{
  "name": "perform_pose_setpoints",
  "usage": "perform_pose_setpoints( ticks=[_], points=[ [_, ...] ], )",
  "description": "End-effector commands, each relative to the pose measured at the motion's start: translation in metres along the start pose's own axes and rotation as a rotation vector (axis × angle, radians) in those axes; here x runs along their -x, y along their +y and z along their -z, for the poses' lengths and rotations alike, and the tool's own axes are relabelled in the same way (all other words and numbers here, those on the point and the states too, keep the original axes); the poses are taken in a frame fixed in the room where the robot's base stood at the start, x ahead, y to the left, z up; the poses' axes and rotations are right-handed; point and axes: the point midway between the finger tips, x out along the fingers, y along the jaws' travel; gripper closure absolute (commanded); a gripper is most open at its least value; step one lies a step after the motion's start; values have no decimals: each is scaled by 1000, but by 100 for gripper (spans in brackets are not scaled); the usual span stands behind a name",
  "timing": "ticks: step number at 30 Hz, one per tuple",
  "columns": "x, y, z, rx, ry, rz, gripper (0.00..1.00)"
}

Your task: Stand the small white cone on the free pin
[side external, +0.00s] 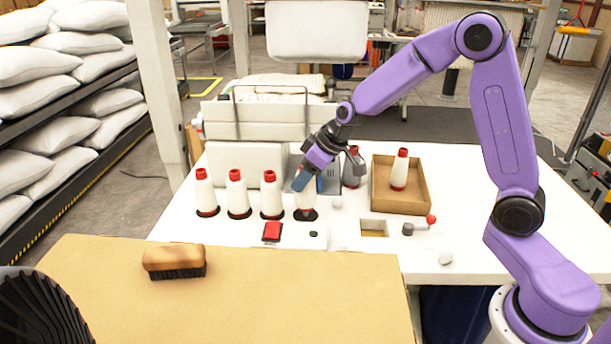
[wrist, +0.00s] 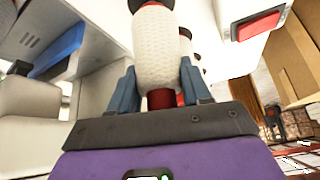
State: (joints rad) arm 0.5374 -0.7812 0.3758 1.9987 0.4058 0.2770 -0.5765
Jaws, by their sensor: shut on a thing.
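My gripper (side external: 301,181) points down and left, with its blue fingers shut on the upper part of a small white cone (side external: 306,202). In the wrist view the white cone (wrist: 157,50) is between the two fingers (wrist: 158,88), its red tip toward the palm. The cone looks upright over a dark round base (side external: 306,215), fourth in a row; I cannot tell whether it is fully seated, and its pin is hidden. Three red-tipped white cones stand to the left on dark bases: left (side external: 206,193), middle (side external: 238,195) and right (side external: 271,196).
A cardboard tray (side external: 425,200) holds another white cone (side external: 399,170). A grey cone (side external: 353,168) stands behind my gripper. A red switch (side external: 272,231) and a red-knobbed lever (side external: 431,219) are in front. A brush (side external: 174,262) lies on the nearer brown surface.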

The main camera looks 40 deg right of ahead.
Motion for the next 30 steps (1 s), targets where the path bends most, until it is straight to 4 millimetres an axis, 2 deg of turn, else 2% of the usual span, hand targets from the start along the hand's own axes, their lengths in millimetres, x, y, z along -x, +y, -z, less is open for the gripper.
perform_pose_setpoints(
  ticks=[30],
  points=[
    [-11,0,-6,-1,0,1,86]
  ],
)
